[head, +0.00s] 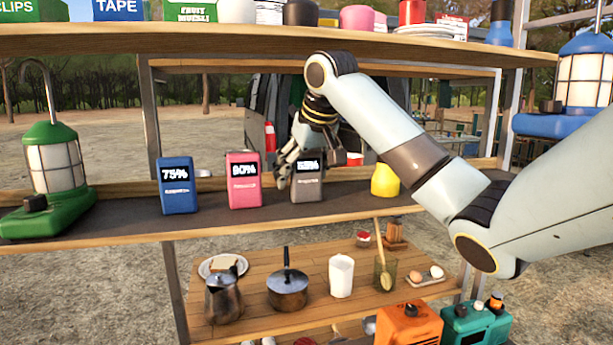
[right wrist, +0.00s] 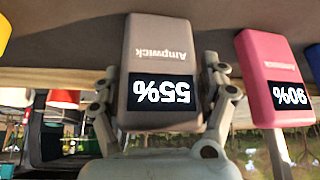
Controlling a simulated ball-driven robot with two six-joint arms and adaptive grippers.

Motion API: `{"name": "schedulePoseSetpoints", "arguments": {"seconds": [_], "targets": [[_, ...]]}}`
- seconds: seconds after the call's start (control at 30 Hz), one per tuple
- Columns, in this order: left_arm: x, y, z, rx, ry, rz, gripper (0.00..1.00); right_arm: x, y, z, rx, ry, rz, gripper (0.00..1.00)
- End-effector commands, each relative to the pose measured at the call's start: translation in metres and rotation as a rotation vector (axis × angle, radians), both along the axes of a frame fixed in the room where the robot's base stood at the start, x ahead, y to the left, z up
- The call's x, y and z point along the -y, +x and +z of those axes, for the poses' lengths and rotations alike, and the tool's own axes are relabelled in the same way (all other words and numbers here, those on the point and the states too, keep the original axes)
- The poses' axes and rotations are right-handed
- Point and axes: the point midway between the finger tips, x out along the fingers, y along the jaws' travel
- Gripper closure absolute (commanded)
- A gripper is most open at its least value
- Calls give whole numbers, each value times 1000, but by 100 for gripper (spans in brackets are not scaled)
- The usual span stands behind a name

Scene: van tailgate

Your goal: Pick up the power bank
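Three power banks stand upright on the middle shelf: a blue one (head: 178,186) reading 75%, a pink one (head: 243,181) reading 90%, and a grey one (head: 306,187) reading 55%. My right gripper (head: 298,161) reaches down at the grey one and partly covers its top and left edge. In the right wrist view, the grey power bank (right wrist: 162,65) is between the two fingers of my right gripper (right wrist: 161,66), one on each side, with small gaps seeming to remain. The pink one (right wrist: 273,75) stands beside the right finger. My left gripper is out of view.
A green lantern (head: 55,165) stands at the shelf's left end, and a yellow item (head: 385,180) is right of the grey power bank. An upper shelf (head: 270,40) overhangs. A lower wooden shelf (head: 255,315) holds a kettle (head: 225,297) and a pot (head: 288,291).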

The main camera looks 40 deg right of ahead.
Motion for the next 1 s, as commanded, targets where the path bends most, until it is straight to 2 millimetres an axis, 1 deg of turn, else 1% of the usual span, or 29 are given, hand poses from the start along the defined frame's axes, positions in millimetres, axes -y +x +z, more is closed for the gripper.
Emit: {"name": "schedulePoseSetpoints", "arguments": {"seconds": [0.03, 0.3, 0.37, 0.4, 0.83, 1.0], "targets": [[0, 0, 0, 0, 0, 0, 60, 0, 0, 0, -1, -1, 0, 35], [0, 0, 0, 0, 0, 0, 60, 0, 0, -1, -2, 0, 0, 71], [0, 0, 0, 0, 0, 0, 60, 0, -1, -1, -3, 0, -1, 78], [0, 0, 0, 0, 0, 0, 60, 0, -1, -1, -3, 0, -1, 80], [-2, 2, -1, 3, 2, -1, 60, 1, -1, -1, -3, -1, -1, 81], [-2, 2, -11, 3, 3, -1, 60, 0, 0, 3, 1, 0, -1, 81]]}}
